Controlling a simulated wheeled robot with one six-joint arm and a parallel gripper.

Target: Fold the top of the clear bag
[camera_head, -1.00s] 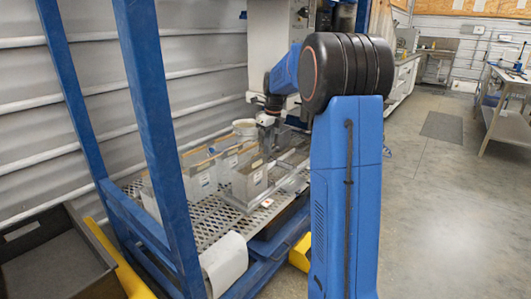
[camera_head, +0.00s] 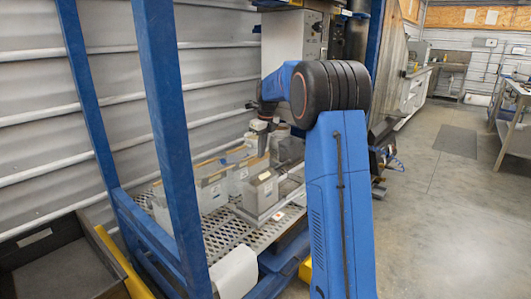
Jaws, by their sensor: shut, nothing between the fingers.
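A clear bag (camera_head: 262,192) with greyish contents and a white label stands upright on the perforated platform. Its top edge looks open, but fine detail is too small to tell. My gripper (camera_head: 262,151) points down just above and behind the bag's top, shut and empty. I cannot tell whether the fingertips touch the bag. The far side of the bag is hidden.
Several similar bags (camera_head: 211,193) stand in a row to the left on the perforated platform (camera_head: 226,235). A blue frame post (camera_head: 170,130) rises in front at left. A dark bin (camera_head: 62,262) is at lower left. Open floor (camera_head: 450,220) lies to the right.

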